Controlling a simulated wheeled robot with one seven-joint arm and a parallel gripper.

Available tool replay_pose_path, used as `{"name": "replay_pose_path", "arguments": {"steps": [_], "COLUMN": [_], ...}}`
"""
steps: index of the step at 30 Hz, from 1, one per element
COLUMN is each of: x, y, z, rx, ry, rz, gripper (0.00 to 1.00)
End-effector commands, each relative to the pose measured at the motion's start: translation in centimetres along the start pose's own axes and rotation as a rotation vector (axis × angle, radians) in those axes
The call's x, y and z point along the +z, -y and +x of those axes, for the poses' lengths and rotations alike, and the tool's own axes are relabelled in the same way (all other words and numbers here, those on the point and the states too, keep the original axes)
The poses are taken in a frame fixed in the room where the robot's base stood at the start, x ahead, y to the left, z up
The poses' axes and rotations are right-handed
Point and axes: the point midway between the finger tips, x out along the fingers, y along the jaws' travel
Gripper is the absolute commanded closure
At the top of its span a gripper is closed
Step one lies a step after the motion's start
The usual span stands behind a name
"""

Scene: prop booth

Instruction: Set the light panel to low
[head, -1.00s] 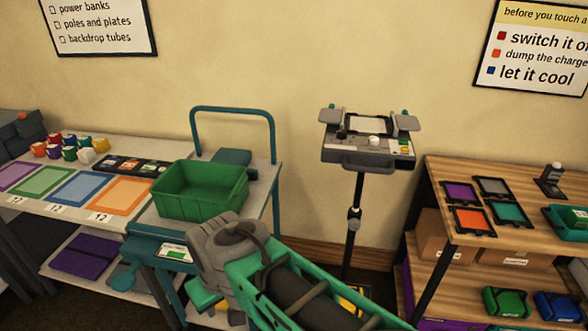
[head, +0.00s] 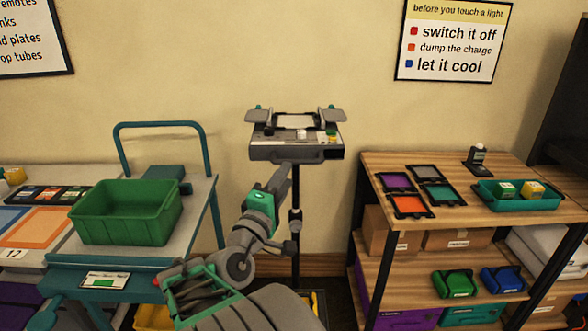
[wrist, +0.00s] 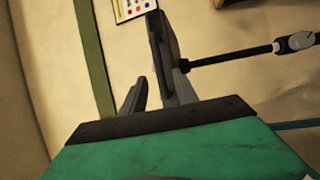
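The light panel (head: 284,154) is a grey box with side flaps, tilted up on a black stand (head: 296,185). Its top has a pale plate (head: 295,121), a small white knob (head: 301,134) and a coloured strip (head: 332,137) at the right. My gripper (head: 284,171) is just below the panel's front edge; touching or apart cannot be told. In the wrist view the picture is turned sideways, and my gripper (wrist: 158,82) shows a gap between its two fingers. The panel (wrist: 164,42) is seen edge-on beyond the fingers, hiding its controls. Nothing is visibly held.
A cart with a green bin (head: 125,212) stands left. A wooden shelf (head: 452,222) stands right, with coloured framed squares and a teal tray (head: 518,205). A wall sign (head: 452,45) reads switch it off, dump the charge, let it cool. Bare wall lies behind the panel.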

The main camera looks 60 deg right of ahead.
Motion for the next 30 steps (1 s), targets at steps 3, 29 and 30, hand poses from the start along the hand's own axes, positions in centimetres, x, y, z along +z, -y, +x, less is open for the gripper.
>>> {"name": "replay_pose_path", "arguments": {"steps": [3, 29, 30], "x": [0.2, -0.1, -0.1], "y": [-0.3, -0.1, -0.1], "z": [2.2, 7.0, 7.0], "rx": [-0.001, -0.004, -0.004], "ry": [0.007, -0.002, -0.002], "rz": [0.003, 0.009, 0.009], "gripper": [0.64, 0.88, 0.91]}}
